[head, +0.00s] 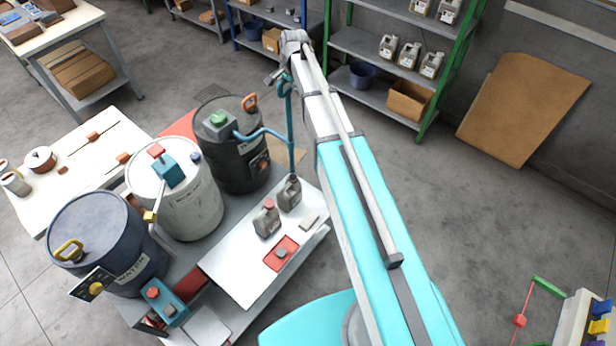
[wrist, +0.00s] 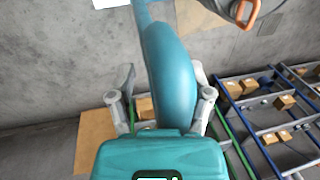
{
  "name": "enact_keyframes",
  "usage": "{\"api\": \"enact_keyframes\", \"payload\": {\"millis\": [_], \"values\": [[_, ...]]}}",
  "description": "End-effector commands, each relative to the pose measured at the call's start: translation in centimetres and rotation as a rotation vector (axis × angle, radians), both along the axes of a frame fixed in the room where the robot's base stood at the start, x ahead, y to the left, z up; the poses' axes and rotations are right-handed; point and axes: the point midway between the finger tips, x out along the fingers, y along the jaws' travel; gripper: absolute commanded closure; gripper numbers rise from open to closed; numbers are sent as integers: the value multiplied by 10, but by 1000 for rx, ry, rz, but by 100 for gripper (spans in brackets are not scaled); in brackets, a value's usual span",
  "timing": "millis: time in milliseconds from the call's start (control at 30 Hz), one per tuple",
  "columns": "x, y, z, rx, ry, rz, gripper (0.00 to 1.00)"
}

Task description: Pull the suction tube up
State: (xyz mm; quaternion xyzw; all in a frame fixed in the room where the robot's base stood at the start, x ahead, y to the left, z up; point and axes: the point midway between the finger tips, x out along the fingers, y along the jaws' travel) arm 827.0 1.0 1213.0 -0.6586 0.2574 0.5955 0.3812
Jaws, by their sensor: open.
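The suction tube is a teal pipe (head: 290,128) standing upright beside the black drum (head: 232,165), with a side branch curving to the green cap on the drum. Its lower end is near a grey jug on the white bench. My gripper (head: 280,76) is at the tube's top end in the head view. In the wrist view, a thick teal curved part, seemingly the tube (wrist: 170,75), lies between the two grey fingers of my gripper (wrist: 163,98). The fingers are open, with one on each side; contact cannot be told.
An orange handle (wrist: 243,10) shows at the wrist view's top. A white drum (head: 178,205) and a blue drum (head: 105,240) stand left of the black one. Grey jugs (head: 267,220) stand on the white bench. Shelving (head: 375,45) is behind; open floor lies right.

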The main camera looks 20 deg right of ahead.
Motion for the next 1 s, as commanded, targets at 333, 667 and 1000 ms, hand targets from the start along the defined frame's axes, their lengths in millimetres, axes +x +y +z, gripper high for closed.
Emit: {"api": "enact_keyframes", "payload": {"millis": [333,667,1000], "values": [[0,0,-34,-1,1,0,35],[-1,0,-61,-1,1,0,35],[-1,-1,-89,-1,1,0,35]]}}
